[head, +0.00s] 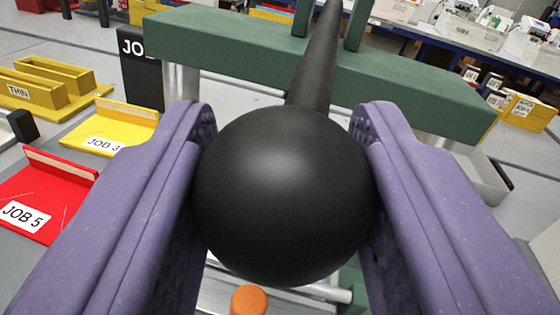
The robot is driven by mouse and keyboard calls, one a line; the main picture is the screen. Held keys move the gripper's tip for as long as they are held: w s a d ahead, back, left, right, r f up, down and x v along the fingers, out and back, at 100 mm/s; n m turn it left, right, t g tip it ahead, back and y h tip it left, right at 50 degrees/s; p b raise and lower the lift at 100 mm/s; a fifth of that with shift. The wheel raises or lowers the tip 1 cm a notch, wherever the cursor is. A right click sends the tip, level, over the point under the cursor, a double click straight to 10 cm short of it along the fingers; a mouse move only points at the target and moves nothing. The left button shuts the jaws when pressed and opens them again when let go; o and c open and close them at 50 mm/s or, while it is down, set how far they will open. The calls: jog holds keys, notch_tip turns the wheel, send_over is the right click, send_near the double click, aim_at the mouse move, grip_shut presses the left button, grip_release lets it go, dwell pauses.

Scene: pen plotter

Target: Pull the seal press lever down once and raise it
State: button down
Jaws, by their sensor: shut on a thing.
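The seal press lever ends in a large black ball knob (285,195), close in front of the head camera. Its dark tapered shaft (320,60) runs up and away from the knob to the green press frame (420,85). My gripper (285,185) has one purple finger on each side of the knob and is shut on it. The knob hides most of what lies below and behind it, including much of the press base.
A yellow JOB 3 tray (125,125) and a red JOB 5 tray (50,190) lie at the left. A yellow THIN holder (45,85) stands farther left. An orange cap (249,300) shows below the knob. Benches with bins (470,35) stand behind.

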jog(key=shift+f, duration=0.6)
jog(key=c, duration=0.8)
grip_release()
jog(key=shift+c, duration=0.2)
jog(key=shift+o, duration=1.2)
jog(key=shift+w+f, duration=0.1)
jog(key=shift+w, duration=0.1)
jog(key=shift+s, duration=0.1)
jog(key=s, duration=0.2)
jog(key=s+d+p, duration=0.1)
jog(key=s, duration=0.2)
jog(key=s+p, duration=0.1)
jog(key=s, duration=0.1)
jog(key=shift+s+d, duration=0.3)
